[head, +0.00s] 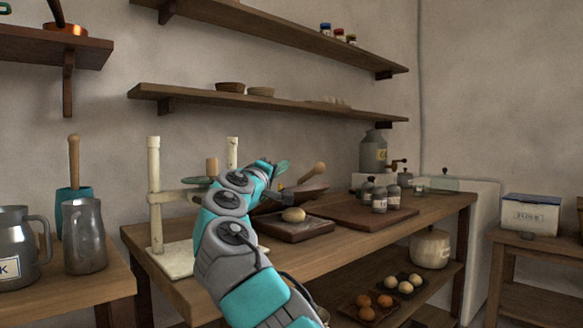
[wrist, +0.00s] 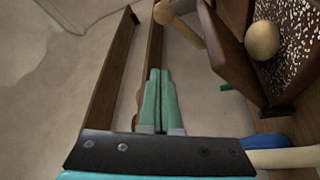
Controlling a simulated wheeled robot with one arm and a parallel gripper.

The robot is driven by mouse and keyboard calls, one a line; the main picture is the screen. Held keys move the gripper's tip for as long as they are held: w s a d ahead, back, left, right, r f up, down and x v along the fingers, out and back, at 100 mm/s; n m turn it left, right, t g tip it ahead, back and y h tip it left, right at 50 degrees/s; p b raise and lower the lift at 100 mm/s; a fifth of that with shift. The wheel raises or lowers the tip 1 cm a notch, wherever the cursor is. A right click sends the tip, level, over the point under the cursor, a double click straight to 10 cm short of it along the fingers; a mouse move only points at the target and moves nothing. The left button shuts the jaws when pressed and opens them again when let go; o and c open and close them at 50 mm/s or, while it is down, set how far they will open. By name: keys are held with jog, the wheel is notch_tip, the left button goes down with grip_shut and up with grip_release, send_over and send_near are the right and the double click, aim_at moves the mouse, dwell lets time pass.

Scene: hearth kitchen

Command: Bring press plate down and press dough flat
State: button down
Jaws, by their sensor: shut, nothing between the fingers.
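The dough (head: 294,214) is a pale round lump on the dark press base (head: 313,230); in the wrist view, the dough (wrist: 262,40) sits on a speckled surface. The brown press plate (head: 303,188) stands raised and tilted behind the dough, with a wooden round-ended handle (head: 313,173). The plate (wrist: 236,55) and handle knob (wrist: 163,12) also show in the wrist view. My gripper (head: 282,167) is shut and empty, left of the handle and near the plate. In the wrist view, its teal fingers (wrist: 160,100) lie together, apart from the knob.
A white post frame (head: 154,195) with a crossbar stands left of my arm. Jars (head: 379,198) and a dark board (head: 360,215) are to the right on the bench. Wall shelves (head: 270,103) hang above. The bench's front right (head: 430,205) is fairly clear.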

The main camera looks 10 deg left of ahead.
jog(key=w, duration=0.1)
notch_tip(320, 180, up, 2)
jog(key=p, duration=0.6)
send_over(295, 189)
jog(key=w, duration=0.2)
jog(key=shift+w+d, duration=0.15)
jog(key=shift+d+f+b, duration=0.25)
jog(key=shift+d+b, duration=0.1)
jog(key=shift+b, duration=0.05)
jog(key=s+d+b, duration=0.1)
jog(key=s+d+f+b, duration=0.1)
jog(key=b, duration=0.1)
jog(key=shift+d+f+b, duration=0.25)
jog(key=shift+b, duration=0.05)
jog(key=shift+f, duration=0.1)
